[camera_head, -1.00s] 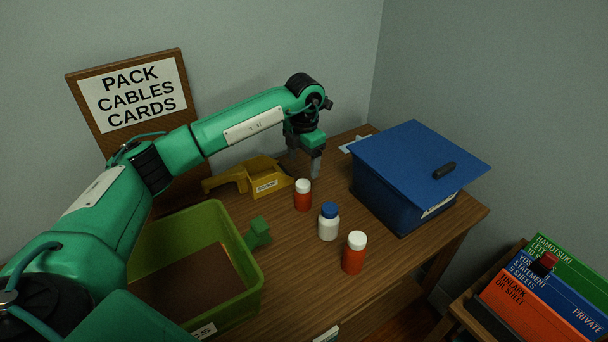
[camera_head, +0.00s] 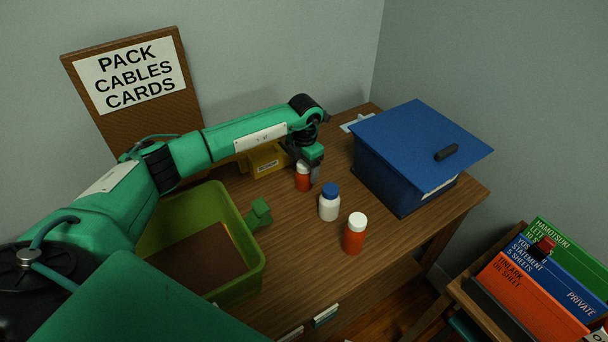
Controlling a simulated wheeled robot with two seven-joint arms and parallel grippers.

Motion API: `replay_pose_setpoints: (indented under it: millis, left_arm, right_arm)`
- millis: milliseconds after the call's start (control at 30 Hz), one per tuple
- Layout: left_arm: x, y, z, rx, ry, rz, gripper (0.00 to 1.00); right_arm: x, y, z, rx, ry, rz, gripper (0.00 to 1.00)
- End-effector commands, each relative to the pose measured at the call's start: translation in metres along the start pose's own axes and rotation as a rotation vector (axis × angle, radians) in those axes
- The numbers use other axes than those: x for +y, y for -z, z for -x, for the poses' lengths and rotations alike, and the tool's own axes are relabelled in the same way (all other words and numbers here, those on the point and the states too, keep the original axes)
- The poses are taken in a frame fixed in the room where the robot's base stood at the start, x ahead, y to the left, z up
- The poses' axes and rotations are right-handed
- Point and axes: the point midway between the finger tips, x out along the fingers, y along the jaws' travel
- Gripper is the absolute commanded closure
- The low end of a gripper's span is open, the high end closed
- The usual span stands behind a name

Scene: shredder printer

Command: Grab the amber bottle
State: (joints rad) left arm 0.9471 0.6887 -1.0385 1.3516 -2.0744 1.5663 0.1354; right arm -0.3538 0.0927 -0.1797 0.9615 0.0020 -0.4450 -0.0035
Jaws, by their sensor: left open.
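Two amber-orange bottles with white caps stand upright on the wooden table. The rear amber bottle (camera_head: 302,183) is partly hidden by my left gripper (camera_head: 313,177), whose fingers point down right beside it, at its right side. I cannot tell whether the fingers touch it. The jaws are open. The front amber bottle (camera_head: 354,239) stands clear, nearer to me. A white bottle with a blue cap (camera_head: 329,205) stands between the two. My right gripper is not in view.
A blue lidded box (camera_head: 405,160) stands at the right rear of the table (camera_head: 295,265). A green bin (camera_head: 255,283) is at the left, with a small green block (camera_head: 260,213) beside it. A yellow scoop holder (camera_head: 267,161) sits behind the rear bottle. Folders (camera_head: 535,295) stand at lower right.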

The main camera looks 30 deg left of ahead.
Motion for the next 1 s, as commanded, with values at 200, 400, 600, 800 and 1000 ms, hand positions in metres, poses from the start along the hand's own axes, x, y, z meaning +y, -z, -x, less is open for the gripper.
replay_pose_setpoints:
  millis: [200,400,600,800,1000]
  left_arm:
    - [-0.001,0.000,-0.022,0.000,0.001,-0.001,0.27]
    - [-0.001,0.000,-0.024,0.000,0.000,-0.001,0.27]
    - [0.000,0.000,-0.024,0.000,0.001,-0.001,0.60]
    - [0.000,0.000,-0.023,-0.001,0.001,-0.001,0.78]
    - [0.000,0.000,-0.021,-0.001,0.001,-0.001,0.78]
  right_arm:
    - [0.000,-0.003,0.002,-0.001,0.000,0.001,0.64]
    - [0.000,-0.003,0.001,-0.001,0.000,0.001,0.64]
    - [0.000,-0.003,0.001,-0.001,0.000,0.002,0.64]
    - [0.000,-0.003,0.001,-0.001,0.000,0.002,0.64]
    - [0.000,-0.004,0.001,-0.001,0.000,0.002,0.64]
